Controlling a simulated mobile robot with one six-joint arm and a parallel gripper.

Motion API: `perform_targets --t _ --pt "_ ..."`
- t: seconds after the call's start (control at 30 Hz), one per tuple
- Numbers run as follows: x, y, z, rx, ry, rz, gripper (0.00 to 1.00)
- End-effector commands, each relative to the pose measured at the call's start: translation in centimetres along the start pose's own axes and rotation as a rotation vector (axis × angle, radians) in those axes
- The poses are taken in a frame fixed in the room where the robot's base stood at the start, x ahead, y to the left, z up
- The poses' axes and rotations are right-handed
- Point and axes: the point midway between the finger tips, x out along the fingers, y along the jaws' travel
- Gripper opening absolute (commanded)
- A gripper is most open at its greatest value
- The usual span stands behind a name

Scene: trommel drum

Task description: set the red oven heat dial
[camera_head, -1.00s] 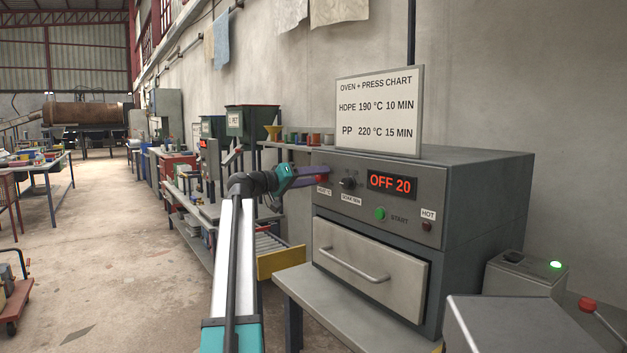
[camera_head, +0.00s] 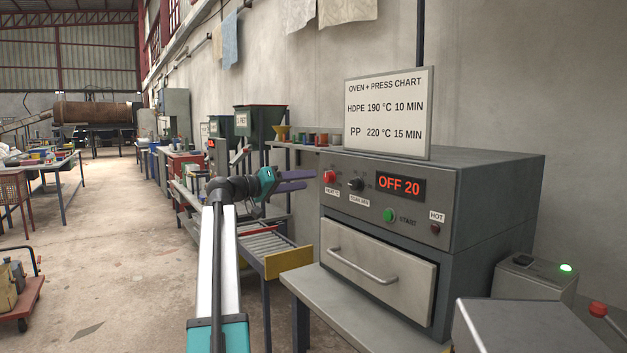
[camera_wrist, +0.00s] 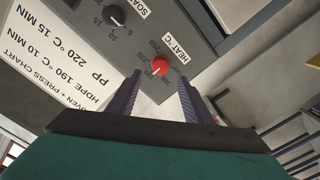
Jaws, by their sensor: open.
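The red heat dial (camera_head: 330,176) sits at the left end of the oven's (camera_head: 380,215) grey front panel, above a small label. In the wrist view the red dial (camera_wrist: 160,66) lies ahead of the fingertips, roughly between their lines, with the "HEAT °C" label beside it. My gripper (camera_head: 312,180) is open and empty, just left of the dial in the head view. Its two purple fingers (camera_wrist: 157,92) show clearly in the wrist view, apart from the dial. The oven display (camera_head: 401,187) reads "OFF 20".
A black soak dial (camera_head: 355,184) sits right of the red dial. The chart board (camera_head: 388,112) stands on the oven. A roller conveyor (camera_head: 265,245) lies below my arm.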

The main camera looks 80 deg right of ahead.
Motion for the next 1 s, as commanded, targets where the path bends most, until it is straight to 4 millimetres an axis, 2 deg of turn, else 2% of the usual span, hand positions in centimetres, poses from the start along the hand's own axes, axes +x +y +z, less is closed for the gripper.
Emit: perform_targets --t 0.2,0.4,1.0 --pt "-3.5 0.1 0.0 0.000 0.003 -0.001 0.46" --pt "-5.5 0.0 0.0 0.000 0.002 0.000 0.46" --pt "-6.0 0.0 0.0 0.000 0.001 0.001 0.46"
